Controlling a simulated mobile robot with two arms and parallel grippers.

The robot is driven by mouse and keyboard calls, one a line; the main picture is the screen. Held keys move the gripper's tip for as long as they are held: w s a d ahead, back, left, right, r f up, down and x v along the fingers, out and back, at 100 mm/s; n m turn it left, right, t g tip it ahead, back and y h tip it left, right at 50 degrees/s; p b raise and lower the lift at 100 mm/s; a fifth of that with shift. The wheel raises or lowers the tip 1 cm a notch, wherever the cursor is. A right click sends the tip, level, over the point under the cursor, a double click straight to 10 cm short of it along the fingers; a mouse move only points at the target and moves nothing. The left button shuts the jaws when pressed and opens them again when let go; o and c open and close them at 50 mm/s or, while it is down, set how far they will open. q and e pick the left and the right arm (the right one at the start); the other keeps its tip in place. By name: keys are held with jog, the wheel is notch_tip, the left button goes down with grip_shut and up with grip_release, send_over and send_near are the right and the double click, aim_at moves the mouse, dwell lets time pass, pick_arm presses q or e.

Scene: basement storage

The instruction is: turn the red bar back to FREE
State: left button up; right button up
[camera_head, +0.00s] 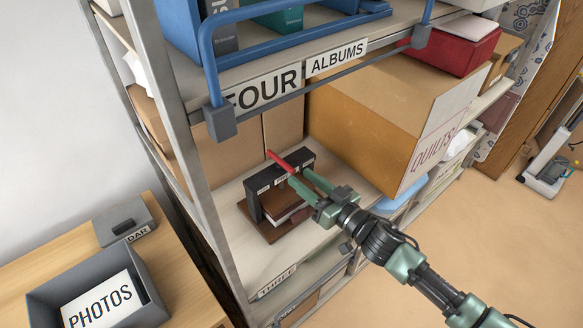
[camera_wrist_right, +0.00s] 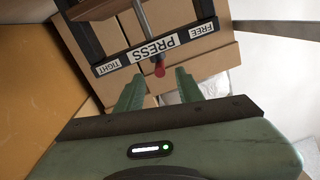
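The red bar (camera_head: 280,161) sits on top of a dark press frame (camera_head: 253,205) on the shelf. In the wrist view its red end (camera_wrist_right: 159,69) shows just below the PRESS label (camera_wrist_right: 153,49), between the TIGHT label (camera_wrist_right: 108,67) and the FREE label (camera_wrist_right: 201,30). A brown book-like block (camera_head: 283,201) lies in the press. My right gripper (camera_head: 300,182) is in front of the press; in the wrist view its two fingers (camera_wrist_right: 158,88) are apart, with the red end between their tips. I cannot tell whether either finger touches it. My left gripper is not in view.
A large cardboard box marked QUILTS (camera_head: 365,115) stands close to the right of the press. The upper shelf with a blue rail (camera_head: 210,75) and the FOUR label (camera_head: 262,88) overhangs it. A grey PHOTOS box (camera_head: 150,312) sits on the table at lower left.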

aim_at(291, 168)
jog(key=x, duration=0.5)
jog(key=shift+a+p, duration=0.1)
jog(key=shift+p, duration=0.2)
grip_shut()
